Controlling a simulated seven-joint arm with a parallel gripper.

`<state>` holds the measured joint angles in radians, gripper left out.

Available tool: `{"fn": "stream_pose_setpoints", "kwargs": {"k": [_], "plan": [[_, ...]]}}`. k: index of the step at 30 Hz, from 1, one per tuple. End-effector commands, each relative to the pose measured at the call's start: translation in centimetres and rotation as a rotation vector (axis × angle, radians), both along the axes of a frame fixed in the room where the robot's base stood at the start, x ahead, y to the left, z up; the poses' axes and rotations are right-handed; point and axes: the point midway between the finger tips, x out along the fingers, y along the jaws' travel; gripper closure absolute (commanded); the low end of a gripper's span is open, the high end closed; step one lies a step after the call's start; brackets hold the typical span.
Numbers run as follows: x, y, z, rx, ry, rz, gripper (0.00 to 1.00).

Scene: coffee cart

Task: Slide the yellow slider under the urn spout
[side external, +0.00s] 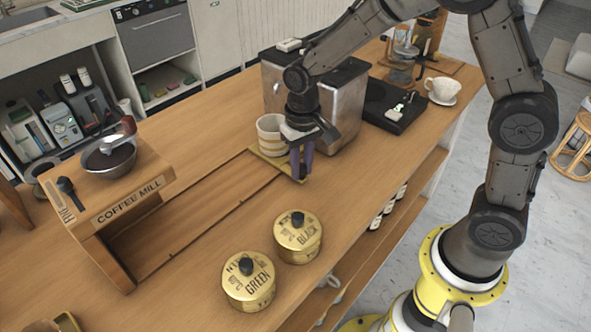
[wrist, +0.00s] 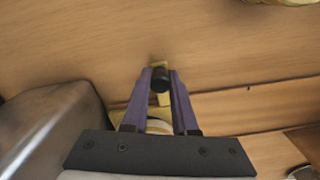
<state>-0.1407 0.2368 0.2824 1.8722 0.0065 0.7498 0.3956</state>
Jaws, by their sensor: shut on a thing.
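The yellow slider (side external: 281,164) is a flat plate at the urn end of a long recessed track in the wooden counter. A cream-and-yellow striped mug (side external: 268,136) stands upright on it. The steel urn (side external: 345,108) is right beside the mug; its spout is hidden behind my arm. My gripper (side external: 301,171) points down at the slider's near edge. In the wrist view, my gripper's purple fingers (wrist: 160,84) are closed on both sides of the slider's black knob (wrist: 160,78). Part of the yellow slider (wrist: 157,112) shows between the fingers, with the mug's rim behind.
A coffee mill stand (side external: 125,203) with a bowl is at the track's left end. Two gold canisters, GREEN (side external: 249,288) and BLACK (side external: 298,240), stand in front of the track. A black scale (side external: 394,110) and white cup (side external: 443,88) are right of the urn. The track's middle is empty.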

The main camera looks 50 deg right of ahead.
Motion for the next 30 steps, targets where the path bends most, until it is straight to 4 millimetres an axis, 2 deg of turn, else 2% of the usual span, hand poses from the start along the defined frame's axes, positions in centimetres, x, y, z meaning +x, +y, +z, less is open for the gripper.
{"fn": "stream_pose_setpoints", "kwargs": {"k": [9, 10, 14, 25, 30], "plan": [[0.1, -0.6, 0.2, -0.008, -0.004, -0.002, 1.0], [0.1, -0.6, 0.2, -0.008, -0.004, -0.002, 0.68], [0.1, -0.6, 0.2, -0.007, -0.003, -0.002, 0.45], [0.1, -0.4, 0.3, -0.005, -0.002, -0.001, 0.44], [0.2, -0.3, 2.4, -0.004, -0.007, -0.001, 0.44]]}}
